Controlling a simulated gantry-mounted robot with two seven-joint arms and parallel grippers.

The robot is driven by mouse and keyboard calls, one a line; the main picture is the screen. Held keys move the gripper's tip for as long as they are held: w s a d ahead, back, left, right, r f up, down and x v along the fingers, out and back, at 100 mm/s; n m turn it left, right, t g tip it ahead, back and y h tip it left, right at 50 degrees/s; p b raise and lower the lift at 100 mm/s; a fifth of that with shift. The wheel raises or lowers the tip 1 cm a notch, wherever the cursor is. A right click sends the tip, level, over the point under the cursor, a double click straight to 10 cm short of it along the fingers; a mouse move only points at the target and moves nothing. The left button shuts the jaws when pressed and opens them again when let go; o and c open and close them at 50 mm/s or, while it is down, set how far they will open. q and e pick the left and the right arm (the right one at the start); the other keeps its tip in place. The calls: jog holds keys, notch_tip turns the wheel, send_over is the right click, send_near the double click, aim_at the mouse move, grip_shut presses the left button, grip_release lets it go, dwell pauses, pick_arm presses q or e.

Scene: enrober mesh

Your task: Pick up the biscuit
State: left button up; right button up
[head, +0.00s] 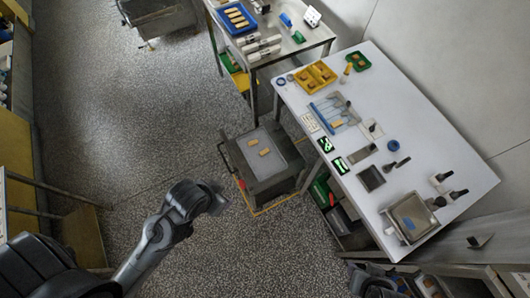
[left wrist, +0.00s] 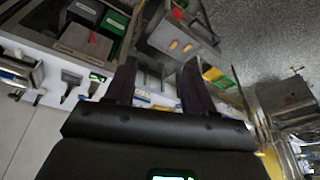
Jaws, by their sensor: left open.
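Two small tan biscuits (head: 264,151) lie apart on the grey top of a dark bin (head: 285,180) on the floor. They also show in the left wrist view (left wrist: 174,45), beyond the fingers. Another biscuit-like piece (head: 337,123) lies by a wire mesh with a blue edge (head: 322,108) on the white table. Several biscuits (head: 237,17) lie in a blue tray at the back. My left gripper (left wrist: 158,82) is open and empty. My right gripper is not clearly seen.
The white table (head: 440,165) holds a yellow tray (head: 315,76), a green tray (head: 357,61), scrapers and a metal pan (head: 411,218). A steel table (head: 300,40) stands behind. Crates lie under the white table. The floor left of the bin is clear.

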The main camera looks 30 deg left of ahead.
dwell(0.4)
pick_arm(q)
jog(key=o, duration=0.8)
jog(key=shift+d, duration=0.1)
